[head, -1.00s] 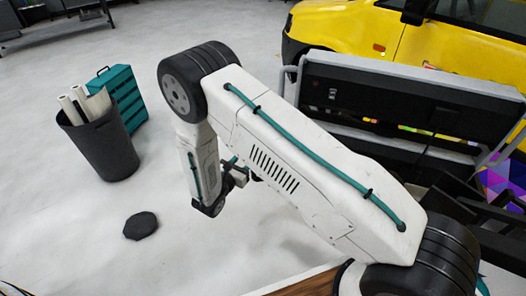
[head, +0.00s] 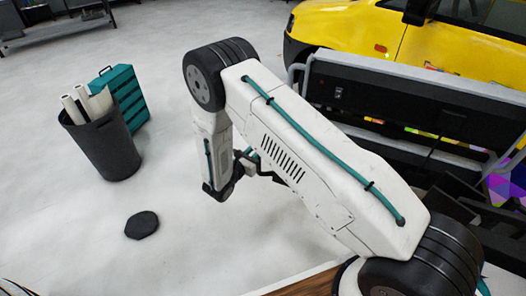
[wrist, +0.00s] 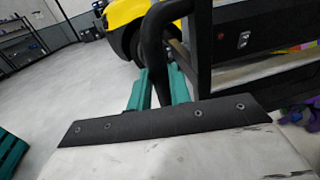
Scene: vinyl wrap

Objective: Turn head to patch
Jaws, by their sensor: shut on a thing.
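My gripper (wrist: 157,88) has teal fingers closed around a dark curved bar-like thing (wrist: 155,45) in the wrist view. I cannot tell what the whole held thing is. In the head view my gripper is mostly hidden behind my white arm, and only dark parts show beside the forearm. A multicoloured, partly purple patterned surface (head: 497,187) shows at the right edge of the head view, and also at the right of the wrist view (wrist: 300,115). Whether this is the patch is not clear. The yellow vehicle (head: 360,38) stands at the top right.
A dark bin with white rolls (head: 105,145) and a teal case (head: 128,95) stand at left. A flat dark piece (head: 142,224) lies on the floor. A dark cart with grey rails (head: 400,100) stands close behind my arm. The pale floor at left is largely open.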

